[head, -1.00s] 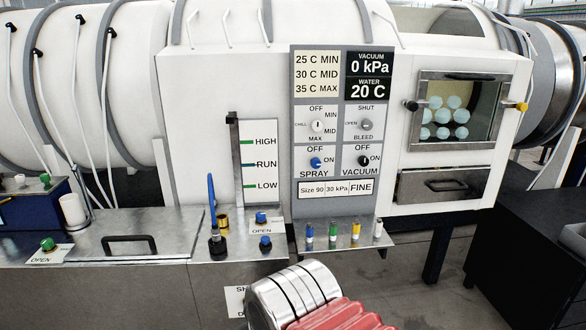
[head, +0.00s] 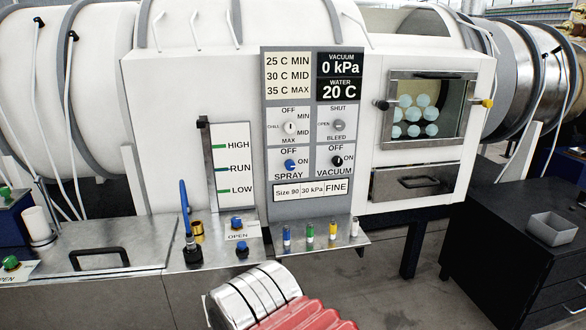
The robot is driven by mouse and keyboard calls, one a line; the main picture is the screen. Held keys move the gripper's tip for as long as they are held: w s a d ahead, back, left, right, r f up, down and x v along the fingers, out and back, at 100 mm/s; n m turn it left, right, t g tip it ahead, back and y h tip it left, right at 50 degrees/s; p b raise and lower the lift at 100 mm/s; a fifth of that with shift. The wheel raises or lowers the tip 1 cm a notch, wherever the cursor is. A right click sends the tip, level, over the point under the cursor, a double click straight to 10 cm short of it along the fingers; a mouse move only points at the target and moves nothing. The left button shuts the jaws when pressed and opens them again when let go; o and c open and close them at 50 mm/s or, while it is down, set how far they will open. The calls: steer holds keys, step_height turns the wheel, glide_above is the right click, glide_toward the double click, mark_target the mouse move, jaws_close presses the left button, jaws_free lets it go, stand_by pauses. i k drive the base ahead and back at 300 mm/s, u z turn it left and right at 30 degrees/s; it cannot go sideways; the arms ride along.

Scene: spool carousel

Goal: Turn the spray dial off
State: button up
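The spray dial (head: 290,165) is a small blue knob low on the grey control panel (head: 268,215), left of the black vacuum dial (head: 337,161). A silver and red ribbed part of my arm shows at the bottom centre, below and well apart from the panel. My gripper itself is not in view.
A metal shelf (head: 355,243) with several coloured pegs juts out below the panel. A blue upright lever (head: 184,207) and blue buttons stand left of it. A windowed chamber (head: 388,142) is at right, with a dark cabinet (head: 470,250) bearing a grey tray (head: 553,232).

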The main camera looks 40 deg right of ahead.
mark_target(291, 165)
steer(key=i, duration=0.95)
steer(key=u, duration=0.05)
